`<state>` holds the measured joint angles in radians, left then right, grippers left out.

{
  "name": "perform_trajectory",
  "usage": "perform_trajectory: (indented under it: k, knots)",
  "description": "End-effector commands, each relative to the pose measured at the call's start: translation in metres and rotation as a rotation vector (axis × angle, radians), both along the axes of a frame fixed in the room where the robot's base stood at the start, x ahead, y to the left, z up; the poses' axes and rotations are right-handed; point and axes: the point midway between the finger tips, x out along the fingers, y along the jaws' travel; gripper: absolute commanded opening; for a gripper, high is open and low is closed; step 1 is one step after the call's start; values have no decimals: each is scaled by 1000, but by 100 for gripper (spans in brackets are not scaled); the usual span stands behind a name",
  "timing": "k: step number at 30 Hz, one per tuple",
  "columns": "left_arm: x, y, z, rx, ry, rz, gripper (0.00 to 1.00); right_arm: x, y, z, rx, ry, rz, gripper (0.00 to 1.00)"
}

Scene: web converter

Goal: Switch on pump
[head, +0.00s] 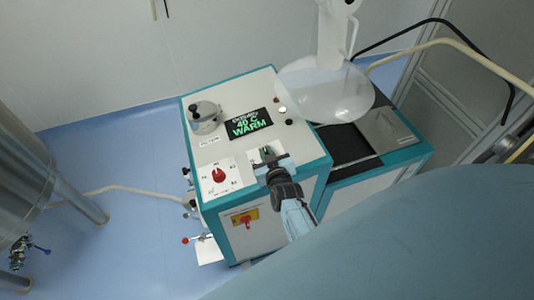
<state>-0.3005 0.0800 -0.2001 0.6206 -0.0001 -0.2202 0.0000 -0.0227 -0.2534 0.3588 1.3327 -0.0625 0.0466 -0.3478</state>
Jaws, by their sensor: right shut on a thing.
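The machine is a white and teal cabinet (285,185) with controls on its sloped top. My right gripper (268,156) is at the top panel, shut on a small switch on a white plate (254,157). The fingers hide most of that switch, so its position and label cannot be read. A red rotary knob (219,175) on a white scale plate is to the left of the gripper. A dark display (249,124) behind it shows green text, "40 C WARM". My left gripper is not in view.
A metal lidded pot (205,117) sits at the panel's back left. A red switch on a yellow plate (245,217) is on the front face. A clear round bowl (325,92) overhangs the right side. A steel tank (35,170) stands at left; blue floor between is mostly free.

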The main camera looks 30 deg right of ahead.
Motion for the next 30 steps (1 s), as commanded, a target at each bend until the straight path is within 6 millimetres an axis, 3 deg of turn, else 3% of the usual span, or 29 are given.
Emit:
perform_trajectory:
  k: [5, 6, 10, 22, 30]
  knots:
    - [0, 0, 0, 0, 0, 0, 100, 0, 0, 1, 1, -2, 0, 0]
    - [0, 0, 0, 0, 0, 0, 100, 0, 0, 1, 2, -3, -1, 16]
    - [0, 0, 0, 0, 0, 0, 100, 0, 0, 1, 1, -2, 0, 33]
    - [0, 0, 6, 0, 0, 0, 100, -5, 2, 3, 1, 1, 0, 34]
    - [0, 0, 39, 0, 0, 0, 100, -44, 14, 18, 2, 4, 0, 34]
